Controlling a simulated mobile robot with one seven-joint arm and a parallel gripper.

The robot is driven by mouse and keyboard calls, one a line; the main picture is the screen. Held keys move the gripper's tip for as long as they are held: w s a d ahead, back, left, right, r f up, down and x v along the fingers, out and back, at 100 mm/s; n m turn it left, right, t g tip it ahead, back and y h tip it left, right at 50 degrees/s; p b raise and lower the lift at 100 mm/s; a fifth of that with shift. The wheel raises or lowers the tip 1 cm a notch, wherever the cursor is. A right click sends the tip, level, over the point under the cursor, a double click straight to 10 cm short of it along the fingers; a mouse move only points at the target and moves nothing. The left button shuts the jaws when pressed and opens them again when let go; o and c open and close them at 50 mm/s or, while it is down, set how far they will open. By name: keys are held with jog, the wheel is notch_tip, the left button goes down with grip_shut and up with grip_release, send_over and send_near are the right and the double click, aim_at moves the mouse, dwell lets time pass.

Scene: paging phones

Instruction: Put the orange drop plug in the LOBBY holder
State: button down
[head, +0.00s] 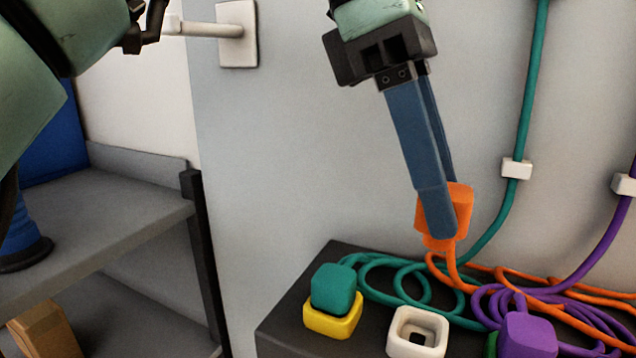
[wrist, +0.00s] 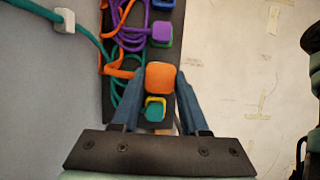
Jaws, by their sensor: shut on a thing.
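My gripper (head: 443,225) is shut on the orange drop plug (head: 461,200), with one blue finger on each side of it. The plug hangs above the dark shelf box, behind and above the white holder, touching no holder. It also shows between the fingertips in the wrist view (wrist: 161,77). Its orange cord runs down to the coils. The white holder (head: 418,333) is empty, with a square socket facing up; in the wrist view I cannot make it out. No LOBBY label is readable in either view.
A teal plug (head: 333,290) sits in a yellow holder (head: 332,318), left of the white one. A purple plug (head: 527,337) sits to its right at a green holder (head: 491,345). Coiled cords lie behind on the dark box (head: 283,330). A blue holder (wrist: 163,4) shows in the wrist view.

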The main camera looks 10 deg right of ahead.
notch_tip(320, 180, up, 2)
jog(key=p, duration=0.2)
jog(key=shift+p, duration=0.35)
jog(key=shift+d+f, duration=0.1)
